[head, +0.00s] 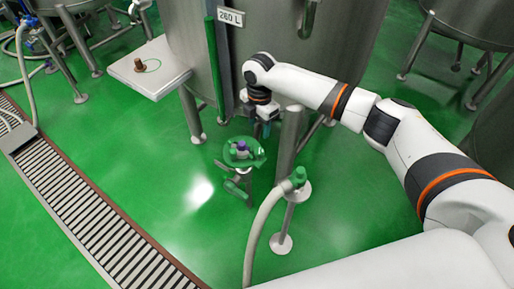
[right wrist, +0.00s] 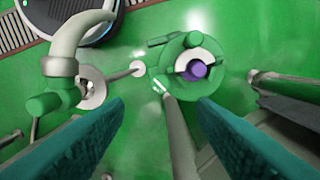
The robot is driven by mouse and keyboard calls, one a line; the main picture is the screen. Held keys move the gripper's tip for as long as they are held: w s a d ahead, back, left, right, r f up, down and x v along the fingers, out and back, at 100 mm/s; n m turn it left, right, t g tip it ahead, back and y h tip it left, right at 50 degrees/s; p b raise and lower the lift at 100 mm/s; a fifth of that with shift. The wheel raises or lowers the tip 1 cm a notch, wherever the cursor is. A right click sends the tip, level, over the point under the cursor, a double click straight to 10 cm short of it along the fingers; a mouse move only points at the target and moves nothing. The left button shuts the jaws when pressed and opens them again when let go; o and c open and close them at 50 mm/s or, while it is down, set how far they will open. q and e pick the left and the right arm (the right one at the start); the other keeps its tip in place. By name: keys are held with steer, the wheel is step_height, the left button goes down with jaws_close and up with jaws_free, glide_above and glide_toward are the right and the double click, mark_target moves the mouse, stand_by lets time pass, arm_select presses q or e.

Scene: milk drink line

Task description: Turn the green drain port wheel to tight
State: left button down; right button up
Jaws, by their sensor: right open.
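The green drain port wheel (head: 231,156) is a round green part with a purple centre, low in front of the steel tank in the head view. My left gripper is not in view.
A pale hose with a green fitting (head: 298,178) rises right of the wheel, near a tank leg (head: 287,143). A steel shelf (head: 150,66) juts out at the left of the tank. A floor drain grate (head: 95,205) runs along the left. Green floor in front is clear.

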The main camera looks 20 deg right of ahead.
mark_target(259, 151)
step_height(259, 151, down, 12)
steer(key=shift+r+b, duration=0.1)
steer(key=shift+b, duration=0.35)
steer(key=c, duration=1)
